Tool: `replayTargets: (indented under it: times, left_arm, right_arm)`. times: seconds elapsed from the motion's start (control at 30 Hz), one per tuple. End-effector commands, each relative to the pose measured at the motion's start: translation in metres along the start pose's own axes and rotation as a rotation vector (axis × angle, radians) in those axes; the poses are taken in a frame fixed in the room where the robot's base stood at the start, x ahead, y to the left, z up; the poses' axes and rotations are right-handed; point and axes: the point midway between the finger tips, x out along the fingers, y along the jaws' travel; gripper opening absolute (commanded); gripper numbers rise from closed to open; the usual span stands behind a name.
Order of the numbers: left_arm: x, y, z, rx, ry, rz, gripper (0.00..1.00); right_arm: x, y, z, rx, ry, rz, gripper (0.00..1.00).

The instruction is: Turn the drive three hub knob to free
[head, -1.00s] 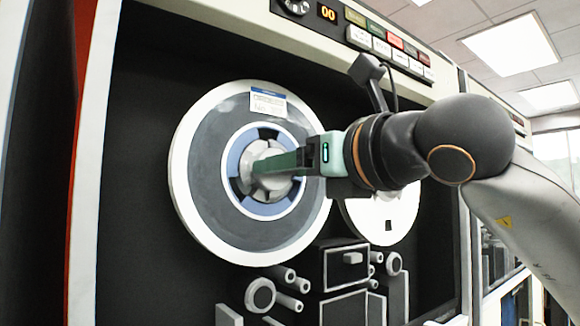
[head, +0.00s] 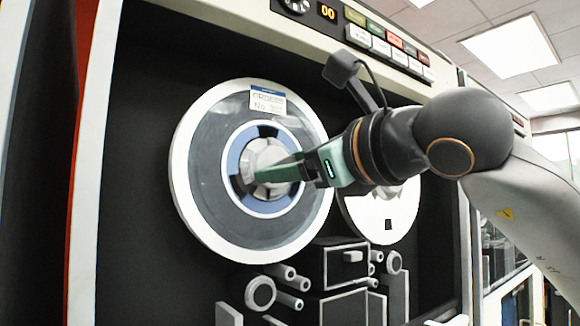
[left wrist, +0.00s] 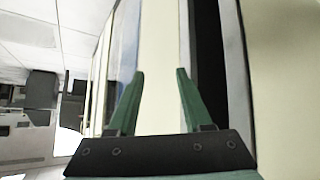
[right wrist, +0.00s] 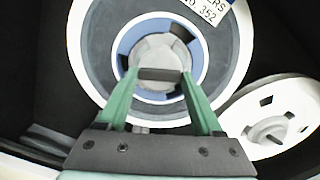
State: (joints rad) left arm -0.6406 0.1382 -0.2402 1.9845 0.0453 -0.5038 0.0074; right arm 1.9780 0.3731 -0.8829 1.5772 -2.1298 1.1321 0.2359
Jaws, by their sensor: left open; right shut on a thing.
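The hub knob (head: 271,157) is a pale grey round knob in the middle of a large tape reel (head: 207,185) with a blue inner ring. It also shows in the right wrist view (right wrist: 160,52). My right gripper (head: 268,178) is shut on the knob's dark grip bar (right wrist: 160,74), one green finger on each side. The gripper looks rolled at a slant in the head view. My left gripper (left wrist: 157,95) is open and empty, in front of a pale panel, and is out of the head view.
A second, white reel (head: 380,213) sits to the lower right, partly behind my right arm. Guide rollers and a dark head block (head: 340,262) lie below the reels. A button row (head: 385,45) and a "00" display (head: 327,12) run along the top.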

Motion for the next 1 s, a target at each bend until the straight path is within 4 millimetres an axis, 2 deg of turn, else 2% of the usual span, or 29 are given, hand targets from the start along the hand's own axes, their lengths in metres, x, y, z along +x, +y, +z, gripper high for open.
replayTargets:
  times: [1.0]
  left_arm:
    - [-0.0056, -0.0052, -0.0085, 0.001, 0.015, -0.013, 0.50]
  right_arm:
    - [-0.0006, -0.0003, 0.0021, -0.925, -0.003, -0.002, 0.12]
